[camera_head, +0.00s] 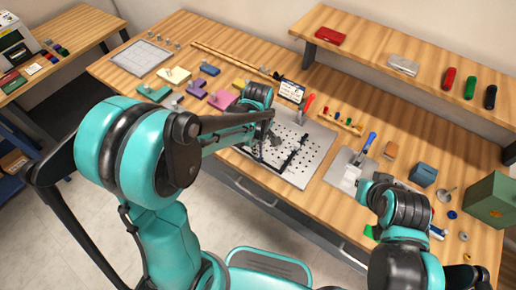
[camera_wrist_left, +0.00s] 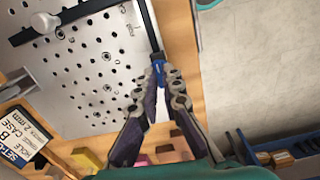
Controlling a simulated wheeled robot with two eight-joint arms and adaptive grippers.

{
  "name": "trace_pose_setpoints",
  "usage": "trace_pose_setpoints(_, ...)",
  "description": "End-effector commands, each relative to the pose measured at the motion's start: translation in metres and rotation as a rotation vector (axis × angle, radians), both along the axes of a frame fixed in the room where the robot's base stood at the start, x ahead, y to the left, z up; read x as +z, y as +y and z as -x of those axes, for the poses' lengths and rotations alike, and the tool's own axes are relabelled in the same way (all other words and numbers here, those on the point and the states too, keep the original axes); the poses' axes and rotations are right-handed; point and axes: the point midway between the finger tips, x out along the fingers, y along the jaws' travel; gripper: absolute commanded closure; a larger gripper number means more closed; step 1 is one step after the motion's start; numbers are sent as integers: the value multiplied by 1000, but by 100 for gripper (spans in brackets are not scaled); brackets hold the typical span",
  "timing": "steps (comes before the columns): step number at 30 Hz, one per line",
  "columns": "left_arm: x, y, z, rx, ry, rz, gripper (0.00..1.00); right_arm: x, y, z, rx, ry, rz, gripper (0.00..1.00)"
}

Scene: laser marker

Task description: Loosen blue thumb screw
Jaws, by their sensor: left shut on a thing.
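The blue thumb screw (camera_wrist_left: 159,68) shows in the left wrist view, at the end of a dark bar along the edge of the perforated metal plate (camera_wrist_left: 85,75). My left gripper (camera_wrist_left: 164,74) is shut on the screw, with a fingertip on each side of it. In the head view, my left gripper (camera_head: 268,142) is over the near left part of the plate (camera_head: 318,148), and the screw cannot be made out there. My right arm shows at the lower right of the head view; its fingertips cannot be made out clearly.
A black clamp bar with a knob (camera_wrist_left: 44,22) lies across the plate. A red-handled toggle clamp (camera_head: 305,108) stands at its back, beside a label card (camera_head: 292,90). Several coloured blocks lie left of the plate.

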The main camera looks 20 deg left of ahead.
Motion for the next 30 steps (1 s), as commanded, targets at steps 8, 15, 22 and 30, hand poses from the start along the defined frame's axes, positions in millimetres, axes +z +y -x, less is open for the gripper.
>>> trace_pose_setpoints(8,0,0,-1,71,-1,-1,100,0,0,0,0,0,0,100)
trace_pose_setpoints(15,0,0,-1,83,-1,-1,100,0,0,0,0,0,0,100)
trace_pose_setpoints(22,0,0,-1,83,-1,-1,100,0,0,0,0,0,0,100)
trace_pose_setpoints(30,0,0,0,82,-1,0,72,0,0,0,0,0,0,100)
